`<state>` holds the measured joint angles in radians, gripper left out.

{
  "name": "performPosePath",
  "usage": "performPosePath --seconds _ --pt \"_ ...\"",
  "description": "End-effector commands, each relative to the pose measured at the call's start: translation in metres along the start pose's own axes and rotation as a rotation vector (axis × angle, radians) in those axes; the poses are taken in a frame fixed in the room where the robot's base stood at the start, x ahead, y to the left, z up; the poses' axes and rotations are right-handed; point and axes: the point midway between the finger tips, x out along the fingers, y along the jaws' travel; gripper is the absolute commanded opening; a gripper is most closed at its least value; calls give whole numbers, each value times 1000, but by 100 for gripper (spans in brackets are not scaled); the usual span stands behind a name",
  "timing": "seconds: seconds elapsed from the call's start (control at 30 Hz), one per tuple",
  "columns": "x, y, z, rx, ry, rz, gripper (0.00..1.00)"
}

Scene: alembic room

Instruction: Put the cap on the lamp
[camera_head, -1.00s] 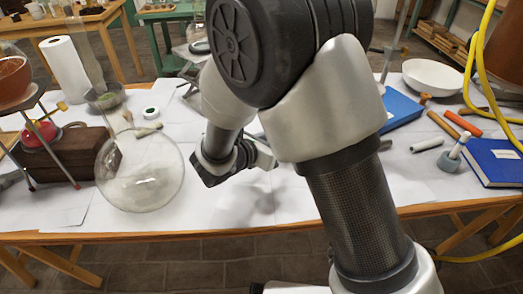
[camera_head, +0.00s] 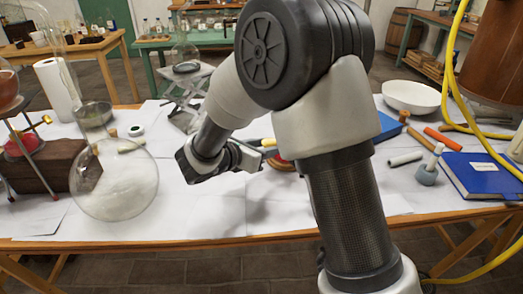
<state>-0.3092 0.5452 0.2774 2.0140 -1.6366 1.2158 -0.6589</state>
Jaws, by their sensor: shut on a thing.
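My gripper (camera_head: 247,157) is above the white-covered bench at the middle of the view, pointing right. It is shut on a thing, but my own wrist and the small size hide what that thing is. A red rounded thing (camera_head: 22,144), which may be the lamp, is at the far left beneath a tripod stand, beside a dark brown box. It is partly hidden by the tripod legs. My gripper is well to the right of it, apart from it. I cannot make out the cap.
A large glass flask (camera_head: 114,188) stands between the red thing and my gripper. A metal lab jack (camera_head: 186,95) with a glass vessel is behind. A blue book (camera_head: 485,175), a white bowl (camera_head: 411,96) and yellow hose (camera_head: 455,85) are on the right.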

Motion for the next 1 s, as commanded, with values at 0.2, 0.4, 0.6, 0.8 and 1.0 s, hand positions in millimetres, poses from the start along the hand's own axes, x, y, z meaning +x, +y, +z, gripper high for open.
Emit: performPosePath --seconds 0.2,0.4,0.6,0.8,1.0 --pt "17 -1 7 0 0 -2 15" --pt "32 -1 13 1 0 -3 15" --pt "47 0 19 0 0 -2 15" --pt "61 0 25 0 0 -1 15" --pt "75 0 30 0 0 -1 15"
